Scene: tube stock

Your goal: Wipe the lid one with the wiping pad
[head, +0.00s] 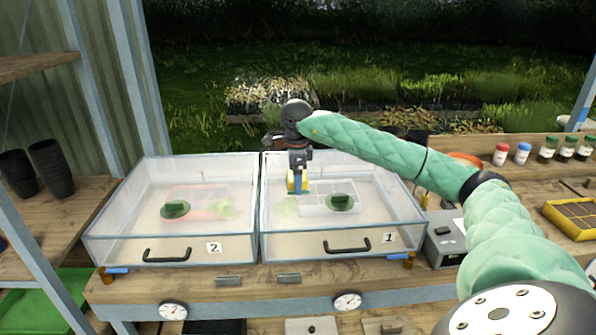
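Lid one (385,212) is the clear top of the right-hand glass case, which bears a tag marked 1. A round green piece with a dark block (341,202) shows at its middle, and a pale green patch shows left of it; I cannot tell whether the patch is on or under the lid. My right gripper (298,172) points down over the back left part of lid one. I cannot tell whether the pad touches the lid. My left gripper is not in view.
A similar clear case (125,225) tagged 2 stands directly to the left. Both have black front handles (347,246). A grey box (445,240) stands right of case one. Capped jars (521,153) and a yellow tray (572,218) are further right. Dark pots (50,168) stand left.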

